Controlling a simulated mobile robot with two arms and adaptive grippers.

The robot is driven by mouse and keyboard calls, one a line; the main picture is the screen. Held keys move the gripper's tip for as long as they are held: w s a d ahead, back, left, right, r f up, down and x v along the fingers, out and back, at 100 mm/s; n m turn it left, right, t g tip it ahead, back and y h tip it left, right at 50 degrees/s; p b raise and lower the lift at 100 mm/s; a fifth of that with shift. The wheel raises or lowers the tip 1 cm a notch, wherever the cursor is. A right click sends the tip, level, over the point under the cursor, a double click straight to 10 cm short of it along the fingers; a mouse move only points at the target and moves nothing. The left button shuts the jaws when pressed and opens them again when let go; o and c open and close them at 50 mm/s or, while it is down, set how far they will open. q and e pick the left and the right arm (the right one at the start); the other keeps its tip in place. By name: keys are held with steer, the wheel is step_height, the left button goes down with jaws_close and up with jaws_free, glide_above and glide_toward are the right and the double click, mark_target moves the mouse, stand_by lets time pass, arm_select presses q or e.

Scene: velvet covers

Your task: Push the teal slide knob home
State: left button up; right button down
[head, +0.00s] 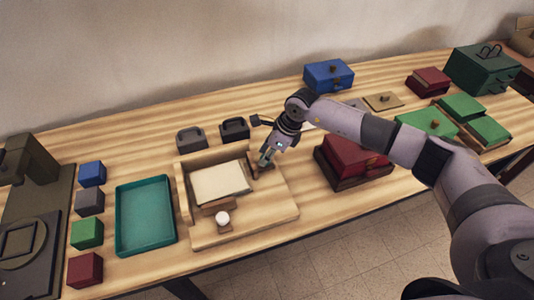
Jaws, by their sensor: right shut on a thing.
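A wooden fixture (276,217) stands on the table with a cream padded block (219,182) in its middle. My right gripper (268,157) reaches down to the slide at the fixture's right side. It is shut on the small teal slide knob (264,160), which is mostly hidden by the fingers. A second slide with a round white knob (222,218) sits at the front of the cream block. Whether either slide touches the block is too small to tell. My left gripper is not in view.
A teal tray (146,247) and several small coloured blocks lie left of the fixture. Two dark weights with handles (234,129) stand behind it. A dark red box (353,165) is close on the right, under my arm. A dark press (20,215) stands far left.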

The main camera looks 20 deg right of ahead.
mark_target(252, 160)
steer(key=shift+a+b, duration=0.5)
steer(key=shift+a, duration=1.5)
steer(key=c, duration=1.2)
jaws_free()
steer(key=shift+c, duration=0.2)
steer(key=v, duration=1.2)
